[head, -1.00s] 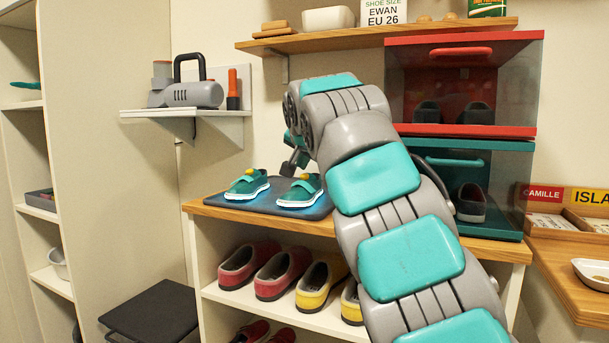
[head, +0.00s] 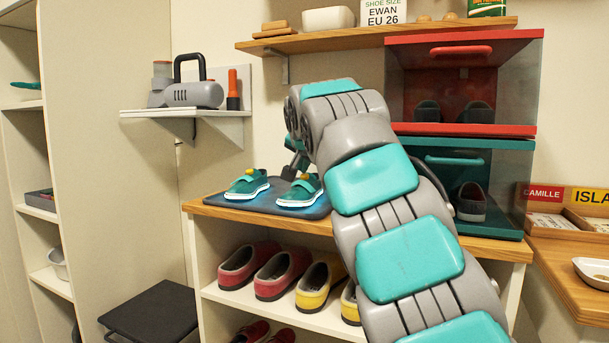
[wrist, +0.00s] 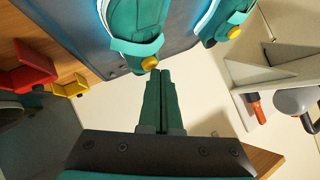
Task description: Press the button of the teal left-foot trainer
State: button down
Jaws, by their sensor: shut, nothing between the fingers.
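Two teal trainers with yellow buttons sit side by side on a dark mat (head: 262,208). The right-hand trainer (head: 298,194) is nearer my arm; the other trainer (head: 244,188) is to its left. In the wrist view the near trainer (wrist: 128,30) has its yellow button (wrist: 150,64) just beyond my fingertips, and the other trainer (wrist: 212,22) with its button (wrist: 234,32) is to the right. My gripper (wrist: 160,74) is shut and empty, beside the near button; contact cannot be told. Which trainer is left-foot is not clear.
The mat lies on a wooden cubby top (head: 350,226). Red and teal boxes (head: 460,85) are stacked to the right, behind my arm. A small wall shelf (head: 190,114) with a grey device is at the left. Red and yellow shoes (head: 282,272) stand below.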

jog(key=shift+f, duration=0.15)
jog(key=shift+s+r+p, duration=0.15)
jog(key=shift+r+p, duration=0.35)
jog(key=shift+r, duration=0.15)
jog(key=shift+s+a+r+p, duration=0.1)
jog(key=shift+s+r+p, duration=0.15)
jog(key=shift+r+p, duration=0.65)
jog(key=shift+s+a+r+p, duration=0.1)
jog(key=shift+s+r+p, duration=0.2)
jog(key=shift+r+p, duration=0.6)
jog(key=shift+s+a+r+p, duration=0.1)
jog(key=shift+s+r+p, duration=0.15)
jog(key=shift+r+p, duration=0.65)
